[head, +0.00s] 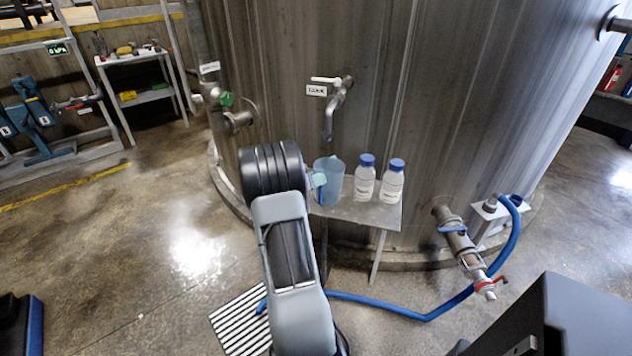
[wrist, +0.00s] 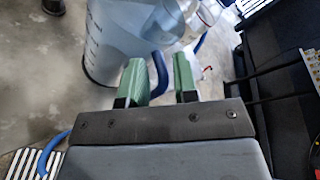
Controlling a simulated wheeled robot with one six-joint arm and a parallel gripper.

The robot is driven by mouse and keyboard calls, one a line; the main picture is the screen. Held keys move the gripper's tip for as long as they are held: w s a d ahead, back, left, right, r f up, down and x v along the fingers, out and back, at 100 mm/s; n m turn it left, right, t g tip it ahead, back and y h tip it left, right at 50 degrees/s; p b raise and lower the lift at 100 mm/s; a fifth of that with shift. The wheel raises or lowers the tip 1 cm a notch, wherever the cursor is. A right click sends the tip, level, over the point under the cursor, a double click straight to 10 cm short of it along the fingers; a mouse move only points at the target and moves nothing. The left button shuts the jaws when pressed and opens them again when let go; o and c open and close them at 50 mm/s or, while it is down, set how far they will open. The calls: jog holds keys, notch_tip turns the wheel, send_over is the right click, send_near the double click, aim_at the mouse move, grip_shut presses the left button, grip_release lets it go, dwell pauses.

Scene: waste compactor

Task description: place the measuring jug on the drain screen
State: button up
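The translucent blue measuring jug (head: 330,184) stands at the left end of a small metal table against the tank. In the wrist view the jug (wrist: 125,40) fills the upper left, with marks on its side. My gripper (wrist: 158,80) is beside the jug, its two green fingers apart. The jug's blue handle (wrist: 160,72) shows between them, with a gap to the right finger. In the head view my arm hides most of the gripper; one pale green fingertip shows at the jug. The striped drain screen (head: 236,326) lies on the floor, partly behind my arm.
Two white bottles with blue caps (head: 365,178) (head: 394,182) stand right of the jug on the metal table (head: 372,215). A labelled tap (head: 333,115) hangs above. A blue hose (head: 400,313) runs along the floor to the drain screen. Open floor lies left of it.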

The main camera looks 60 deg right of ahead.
jog(key=shift+o, duration=0.9)
jog(key=v, duration=1.2)
jog(key=s+a+r+m+t+y, duration=0.1)
jog(key=s+a+m+t+y, duration=0.1)
jog(key=a+m+y, duration=0.2)
jog(key=s+a+r+m+t+y, duration=0.1)
jog(key=s+a+m+t+y, duration=0.2)
jog(key=a+m, duration=0.8)
jog(key=s+a+r+m+t+y, duration=0.2)
jog(key=a+m+y, duration=0.5)
jog(key=a, duration=1.2)
jog(key=shift+s+a+m+t+p, duration=0.35)
jog(key=shift+s+m+t, duration=0.15)
jog(key=shift+t, duration=0.1)
jog(key=shift+w+d+r, duration=0.1)
jog(key=shift+r, duration=0.05)
notch_tip(320, 180, up, 11)
jog(key=p, duration=0.9)
jog(key=shift+t+p, duration=0.3)
jog(key=shift+p, duration=0.05)
